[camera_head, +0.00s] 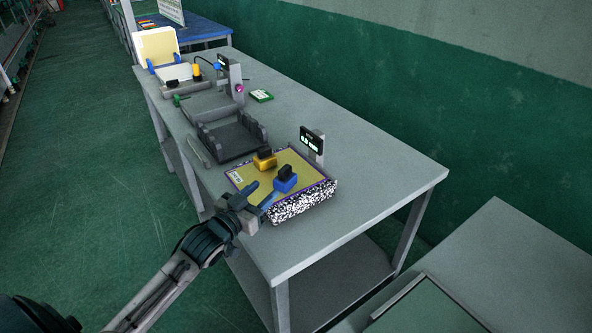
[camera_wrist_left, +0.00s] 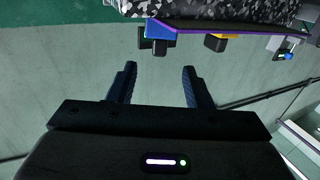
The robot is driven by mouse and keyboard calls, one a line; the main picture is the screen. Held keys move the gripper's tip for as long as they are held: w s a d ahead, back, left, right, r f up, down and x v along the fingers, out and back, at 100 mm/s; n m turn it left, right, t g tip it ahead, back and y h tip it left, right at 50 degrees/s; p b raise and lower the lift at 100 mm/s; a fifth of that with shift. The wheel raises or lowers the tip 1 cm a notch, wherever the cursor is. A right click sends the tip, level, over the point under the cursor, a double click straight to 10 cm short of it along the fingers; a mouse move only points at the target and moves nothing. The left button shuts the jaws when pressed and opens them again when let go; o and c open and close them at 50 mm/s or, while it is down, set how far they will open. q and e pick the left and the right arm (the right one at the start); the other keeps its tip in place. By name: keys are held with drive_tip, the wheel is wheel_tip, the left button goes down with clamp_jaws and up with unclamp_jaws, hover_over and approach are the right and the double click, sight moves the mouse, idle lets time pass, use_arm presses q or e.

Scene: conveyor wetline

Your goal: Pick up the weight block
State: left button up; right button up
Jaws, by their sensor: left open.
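Two weight blocks with black knobs stand on the yellow top of a scale (camera_head: 243,179) with speckled black-and-white sides. The blue weight block (camera_head: 286,184) is nearer the front edge. The yellow weight block (camera_head: 264,162) is just behind it, to the left. My left gripper (camera_head: 260,194) is open and empty at the scale's front-left edge, close to the blue block but apart from it. In the left wrist view, the blue block (camera_wrist_left: 161,31) appears beyond the open fingers, and the yellow block (camera_wrist_left: 215,43) is to its right. My right gripper is not in view.
A small display (camera_head: 312,139) rises at the scale's back right. A dark cradle (camera_head: 231,137) stands farther along the grey table (camera_head: 385,178). The table's right part is clear. A lower grey surface (camera_head: 510,250) is at the right.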

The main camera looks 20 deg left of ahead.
sight(280, 174)
use_arm(q)
drive_tip(key=w, duration=0.4)
drive_tip(key=shift+w+d+r, duration=0.2)
drive_tip(key=shift+w+d, duration=0.05)
drive_tip(key=shift+d, duration=0.1)
drive_tip(key=shift+w+f, duration=0.1)
drive_tip(key=shift+w, duration=0.55)
drive_tip(key=w, duration=0.2)
drive_tip(key=w+d, duration=0.1)
drive_tip(key=w, duration=0.1)
drive_tip(key=shift+w, duration=0.4)
drive_tip(key=shift+a, duration=0.1)
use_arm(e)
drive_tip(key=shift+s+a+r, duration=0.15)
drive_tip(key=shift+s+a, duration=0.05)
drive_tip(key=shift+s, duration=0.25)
use_arm(q)
drive_tip(key=shift+s, duration=0.1)
drive_tip(key=shift+c, duration=1)
clamp_jaws()
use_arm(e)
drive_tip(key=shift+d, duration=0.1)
